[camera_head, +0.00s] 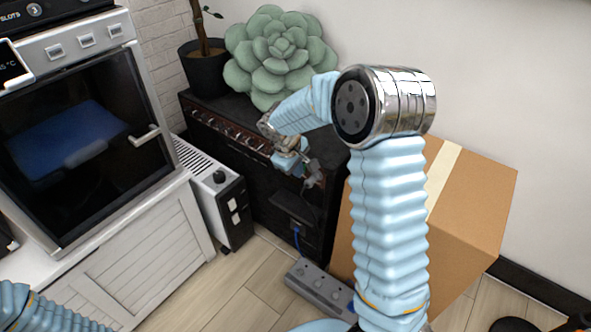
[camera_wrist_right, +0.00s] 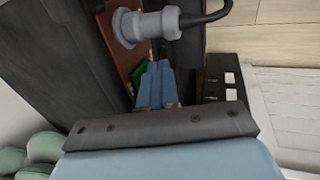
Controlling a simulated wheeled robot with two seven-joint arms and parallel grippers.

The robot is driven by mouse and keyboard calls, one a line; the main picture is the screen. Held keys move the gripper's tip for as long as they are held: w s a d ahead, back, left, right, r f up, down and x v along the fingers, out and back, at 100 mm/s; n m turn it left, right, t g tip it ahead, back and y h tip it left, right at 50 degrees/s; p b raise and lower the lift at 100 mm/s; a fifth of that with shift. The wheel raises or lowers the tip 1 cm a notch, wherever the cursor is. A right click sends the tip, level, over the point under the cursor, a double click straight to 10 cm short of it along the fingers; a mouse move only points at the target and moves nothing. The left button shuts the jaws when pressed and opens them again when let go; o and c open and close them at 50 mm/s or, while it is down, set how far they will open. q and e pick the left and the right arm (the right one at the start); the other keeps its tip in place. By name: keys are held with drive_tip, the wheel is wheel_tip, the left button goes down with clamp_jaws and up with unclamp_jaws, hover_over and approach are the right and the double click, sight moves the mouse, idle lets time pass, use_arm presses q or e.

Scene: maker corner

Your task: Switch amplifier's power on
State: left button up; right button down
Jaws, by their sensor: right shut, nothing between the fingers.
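The amplifier (camera_head: 270,195) is a black cabinet with a reddish-brown control panel (camera_head: 225,127) bearing a row of knobs along its upper front edge. My right gripper (camera_head: 291,160) is at the right end of that panel and hides part of it. In the right wrist view its blue fingers (camera_wrist_right: 156,86) are shut and empty, close to the panel. A green part (camera_wrist_right: 139,77) shows beside the fingers, partly hidden; I cannot tell whether they touch it. A grey jack plug (camera_wrist_right: 150,27) with a black cable sits close by. Only my left arm shows, at the lower left.
A large succulent (camera_head: 280,50) and a potted plant (camera_head: 207,75) stand on the amplifier. A cardboard box (camera_head: 480,195) is on the right.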

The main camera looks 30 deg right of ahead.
use_arm(q)
drive_tip(key=shift+f, duration=0.1)
use_arm(e)
drive_tip(key=shift+w+d, duration=0.1)
use_arm(q)
drive_tip(key=shift+r+p, duration=0.5)
drive_tip(key=shift+p, duration=0.1)
use_arm(e)
drive_tip(key=shift+r, duration=0.75)
